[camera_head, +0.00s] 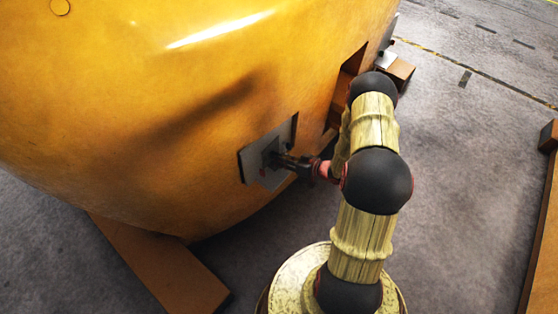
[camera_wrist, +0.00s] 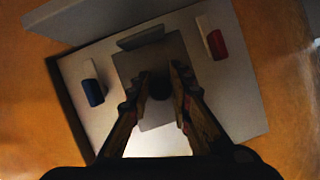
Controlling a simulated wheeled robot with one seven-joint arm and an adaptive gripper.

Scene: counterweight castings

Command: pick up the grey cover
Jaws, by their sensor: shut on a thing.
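The grey cover (camera_wrist: 133,66) is a darker grey square plate in the middle of the wrist view, with a dark round knob (camera_wrist: 160,86) at its centre. My gripper (camera_wrist: 160,90) is shut on this knob, one finger on each side. The cover lies in front of a paler grey panel (camera_wrist: 110,62); I cannot tell whether they touch. In the head view, my gripper (camera_head: 275,160) reaches a grey plate area on the side of the yellow casting (camera_head: 150,90).
A blue part (camera_wrist: 93,92) and a red part (camera_wrist: 217,44) sit on the panel on either side of the cover. A brown recess (camera_head: 350,75) opens in the casting right of my gripper. Brown beams (camera_head: 155,265) lie under the casting.

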